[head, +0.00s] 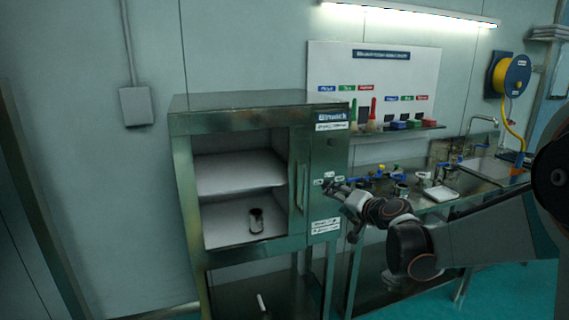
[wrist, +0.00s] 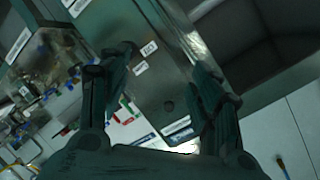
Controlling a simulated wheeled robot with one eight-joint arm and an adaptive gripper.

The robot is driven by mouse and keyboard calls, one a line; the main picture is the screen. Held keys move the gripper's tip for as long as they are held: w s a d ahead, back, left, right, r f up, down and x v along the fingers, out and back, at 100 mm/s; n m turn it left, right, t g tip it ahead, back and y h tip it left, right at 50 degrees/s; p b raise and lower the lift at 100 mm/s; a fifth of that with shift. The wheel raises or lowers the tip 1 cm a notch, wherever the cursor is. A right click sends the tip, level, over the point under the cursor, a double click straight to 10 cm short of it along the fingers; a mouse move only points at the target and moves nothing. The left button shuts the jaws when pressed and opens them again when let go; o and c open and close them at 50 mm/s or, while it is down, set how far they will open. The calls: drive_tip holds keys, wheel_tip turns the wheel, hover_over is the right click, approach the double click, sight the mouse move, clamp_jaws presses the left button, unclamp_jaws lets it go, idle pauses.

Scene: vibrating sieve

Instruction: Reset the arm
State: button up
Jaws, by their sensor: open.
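My gripper (head: 335,186) is in front of the right-hand panel of a steel cabinet (head: 236,103) in the head view. In the wrist view my gripper (wrist: 158,82) has its two fingers spread wide apart, with nothing between them. The labelled cabinet panel (wrist: 150,90) shows behind the fingers. My arm reaches in from the right edge of the head view. I cannot tell whether the fingertips touch the panel.
A small dark and light item (head: 256,220) stands on the cabinet's lower shelf. A steel counter (head: 470,187) with a sink and several small parts lies behind my arm. A board (head: 420,75) with brushes hangs above it. A yellow hose reel (head: 512,76) is on the wall.

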drive_tip(key=s+a+r+n+g, duration=0.2)
drive_tip(key=s, duration=0.7)
drive_tip(key=s+d+f+n+g+h, duration=0.1)
drive_tip(key=s+f, duration=0.1)
drive_tip(key=s, duration=0.8)
drive_tip(key=s+d+f+n+g+h, duration=0.1)
drive_tip(key=s+f+g+h, duration=0.1)
drive_tip(key=s, duration=0.8)
drive_tip(key=s+d+f+n+g+h, duration=0.2)
drive_tip(key=s, duration=0.9)
drive_tip(key=shift+f, duration=0.35)
drive_tip(key=shift+s, duration=0.1)
